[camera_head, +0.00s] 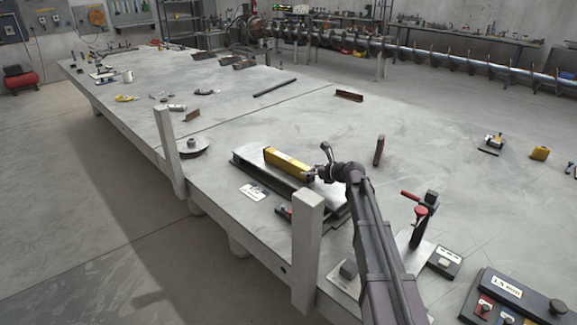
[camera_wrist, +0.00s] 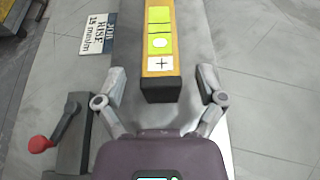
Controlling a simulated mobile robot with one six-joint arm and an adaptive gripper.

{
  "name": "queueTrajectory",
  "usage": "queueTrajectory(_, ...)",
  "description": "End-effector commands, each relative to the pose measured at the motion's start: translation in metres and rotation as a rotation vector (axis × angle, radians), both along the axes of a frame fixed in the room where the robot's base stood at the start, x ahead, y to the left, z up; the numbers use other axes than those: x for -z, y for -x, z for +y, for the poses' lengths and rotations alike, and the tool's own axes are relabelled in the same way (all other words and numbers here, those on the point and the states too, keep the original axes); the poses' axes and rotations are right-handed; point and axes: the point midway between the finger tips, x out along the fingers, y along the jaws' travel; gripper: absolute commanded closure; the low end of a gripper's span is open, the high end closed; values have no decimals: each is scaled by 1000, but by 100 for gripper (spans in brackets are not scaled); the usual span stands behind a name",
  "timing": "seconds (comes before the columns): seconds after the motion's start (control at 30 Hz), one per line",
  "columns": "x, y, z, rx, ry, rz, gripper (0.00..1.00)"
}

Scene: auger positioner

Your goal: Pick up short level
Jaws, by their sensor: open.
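The short level is a yellow bar with a dark end. In the head view the level (camera_head: 286,160) lies on a dark flat plate (camera_head: 262,175) on the big grey table. In the wrist view the level (camera_wrist: 159,30) runs up from the middle, showing bright yellow-green vial windows and a white square with a cross. My gripper (camera_head: 322,172) is at the level's near right end. In the wrist view my gripper (camera_wrist: 162,82) is open, with one finger on each side of the level's dark end. Gaps show between both fingers and the level.
A white printed plate (camera_wrist: 97,34) lies left of the level. A dark tool with a red knob (camera_wrist: 40,144) is at lower left. A white post (camera_head: 306,245) stands at the table's front edge. A red-handled clamp (camera_head: 420,215) stands to the right.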

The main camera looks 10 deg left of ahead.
Motion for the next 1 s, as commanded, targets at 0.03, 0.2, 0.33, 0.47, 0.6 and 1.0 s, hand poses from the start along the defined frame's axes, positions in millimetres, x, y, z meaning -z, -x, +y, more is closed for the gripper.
queueTrajectory(0.03, 3, -5, 5, -1, 0, 0, 11)
queueTrajectory(0.2, 11, -17, 21, -1, 0, 0, 11)
queueTrajectory(0.33, 14, -22, 28, 0, 1, 0, 11)
queueTrajectory(0.47, 14, -24, 30, 0, 1, 0, 11)
queueTrajectory(0.6, 14, -23, 30, 0, 1, 0, 11)
queueTrajectory(1.0, 14, -23, 30, 0, 1, 1, 20)
